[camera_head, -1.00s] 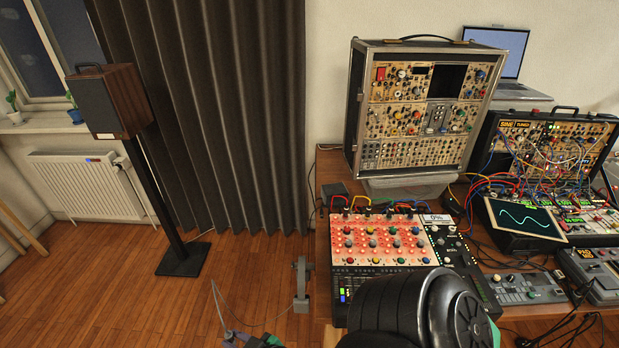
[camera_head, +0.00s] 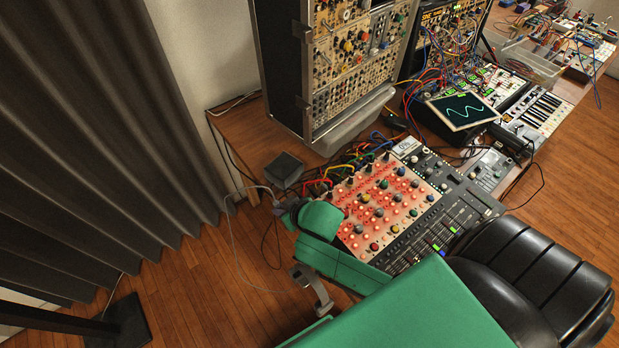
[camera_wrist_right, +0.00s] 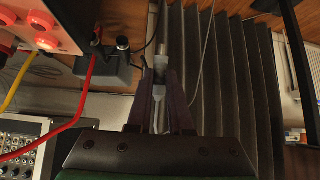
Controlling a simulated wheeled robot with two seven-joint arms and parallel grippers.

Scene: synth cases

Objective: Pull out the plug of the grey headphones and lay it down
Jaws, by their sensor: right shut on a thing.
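The grey headphones (camera_head: 318,290) hang low by the desk's left side in the head view, partly covered by my green right arm. Their thin grey cable (camera_head: 232,236) loops out to the left and up to my right gripper (camera_head: 281,207). That gripper is by the desk's left edge, beside the red-lit mixer (camera_head: 372,212). In the right wrist view its fingers (camera_wrist_right: 161,82) are shut on the light grey plug (camera_wrist_right: 159,92). The plug's tip is not clear; I see no socket around it. My left gripper is out of view.
A small dark box (camera_head: 284,169) stands on the desk close to my right gripper; it also shows in the wrist view (camera_wrist_right: 107,72). Coloured patch cables (camera_head: 340,170) arch behind the mixer. Some bare wood (camera_head: 240,127) lies at the desk's left.

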